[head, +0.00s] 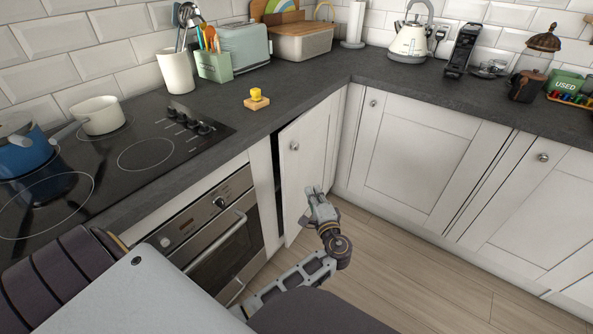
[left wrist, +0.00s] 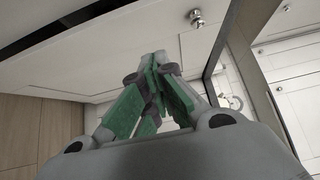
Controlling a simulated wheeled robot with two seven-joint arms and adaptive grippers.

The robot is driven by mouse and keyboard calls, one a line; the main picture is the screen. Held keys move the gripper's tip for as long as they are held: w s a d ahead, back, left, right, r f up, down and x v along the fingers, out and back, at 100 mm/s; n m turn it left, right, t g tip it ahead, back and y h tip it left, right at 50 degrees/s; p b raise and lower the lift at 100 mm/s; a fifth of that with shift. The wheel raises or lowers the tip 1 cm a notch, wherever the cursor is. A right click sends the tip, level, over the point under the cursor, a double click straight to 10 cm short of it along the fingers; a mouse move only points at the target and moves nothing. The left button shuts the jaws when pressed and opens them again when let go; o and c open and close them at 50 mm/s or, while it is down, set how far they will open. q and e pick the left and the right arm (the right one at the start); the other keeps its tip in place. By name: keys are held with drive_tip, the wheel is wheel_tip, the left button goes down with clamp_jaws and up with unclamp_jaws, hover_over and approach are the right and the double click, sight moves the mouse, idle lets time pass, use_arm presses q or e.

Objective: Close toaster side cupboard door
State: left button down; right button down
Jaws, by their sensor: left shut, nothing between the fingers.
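The white cupboard door (head: 306,165) below the counter on the toaster side stands slightly ajar, with a dark gap along its left edge. Its round knob (head: 294,146) is near the upper left; a knob (left wrist: 196,17) also shows in the left wrist view. The toaster (head: 243,46) is pale green and stands on the counter above. My left gripper (head: 315,192) is shut and empty, in front of the door's lower part. In the left wrist view its fingers (left wrist: 154,58) point at a white panel; whether they touch it I cannot tell. My right gripper is not in view.
The oven (head: 213,232) with its bar handle is left of the door. White corner cupboards (head: 415,155) stand shut on the right. A small wooden block with yellow pieces (head: 256,99) sits on the counter above. The wooden floor (head: 400,270) is clear.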

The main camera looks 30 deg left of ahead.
use_arm(q)
drive_tip(key=b, duration=0.2)
approach(293, 161)
drive_tip(key=x, duration=0.4)
drive_tip(key=shift+w+a+r, duration=0.15)
drive_tip(key=shift+r, duration=0.05)
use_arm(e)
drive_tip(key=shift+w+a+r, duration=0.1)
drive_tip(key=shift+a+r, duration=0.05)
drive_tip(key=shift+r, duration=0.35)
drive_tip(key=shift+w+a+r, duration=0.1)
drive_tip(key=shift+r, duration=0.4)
